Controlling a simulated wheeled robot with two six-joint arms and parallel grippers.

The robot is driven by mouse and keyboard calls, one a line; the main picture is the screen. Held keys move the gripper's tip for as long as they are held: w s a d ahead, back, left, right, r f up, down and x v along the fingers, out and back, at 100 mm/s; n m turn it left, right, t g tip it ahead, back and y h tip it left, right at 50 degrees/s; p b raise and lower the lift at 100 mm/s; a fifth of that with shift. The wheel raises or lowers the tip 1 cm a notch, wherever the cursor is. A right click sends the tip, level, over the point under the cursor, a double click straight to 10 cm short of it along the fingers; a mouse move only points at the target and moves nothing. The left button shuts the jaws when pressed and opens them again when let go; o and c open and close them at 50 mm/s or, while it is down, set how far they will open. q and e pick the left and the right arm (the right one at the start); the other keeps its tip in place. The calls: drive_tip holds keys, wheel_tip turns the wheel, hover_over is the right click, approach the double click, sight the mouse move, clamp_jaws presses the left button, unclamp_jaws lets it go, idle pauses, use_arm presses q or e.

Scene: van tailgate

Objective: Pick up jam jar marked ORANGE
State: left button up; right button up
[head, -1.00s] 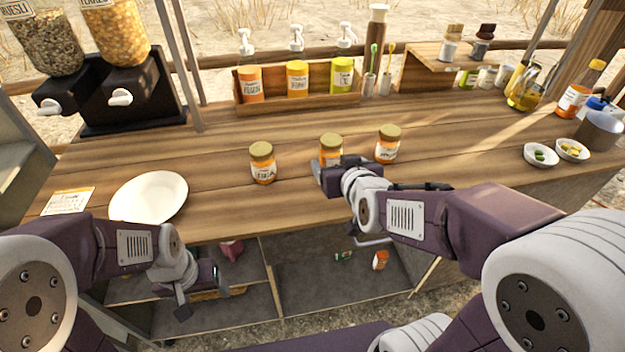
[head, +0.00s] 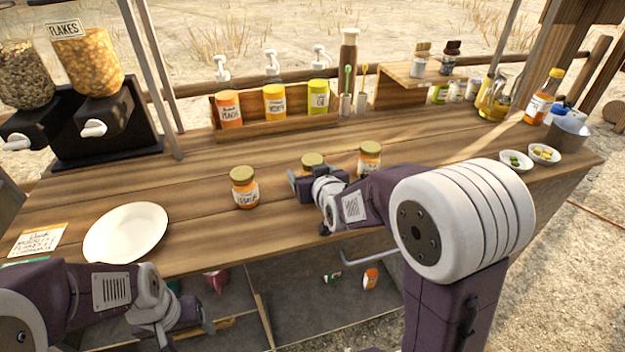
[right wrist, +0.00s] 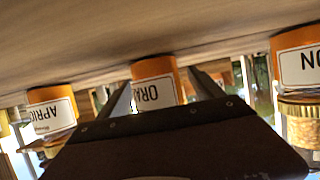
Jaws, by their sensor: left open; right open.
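Three jam jars with gold lids stand in a row on the wooden counter. The middle jar (head: 313,161) is partly hidden by my right gripper in the head view. My right gripper (head: 299,186) is open, low at the near side of this jar. In the wrist view its fingers (right wrist: 165,92) show to either side of the jar; I see no grip on it. My left gripper (head: 205,325) is open and empty, below the counter's front edge.
A white plate (head: 125,232) lies at left. A wooden bottle box (head: 262,130) stands behind. The counter between is clear.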

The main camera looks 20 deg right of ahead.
sight(309, 157)
drive_tip(key=shift+w+f, duration=0.15)
drive_tip(key=shift+w, duration=0.2)
drive_tip(key=shift+s, duration=0.1)
clamp_jaws()
drive_tip(key=shift+r+p, duration=0.35)
drive_tip(key=shift+r, duration=0.35)
wheel_tip(309, 157, up, 3)
drive_tip(key=shift+r+p, duration=0.2)
drive_tip(key=shift+p, duration=0.55)
drive_tip(key=s+d+r+p, duration=0.3)
drive_tip(key=d+r+p, duration=0.3)
drive_tip(key=d, duration=0.5)
drive_tip(key=shift+d+r, duration=0.15)
drive_tip(key=shift+r, duration=0.1)
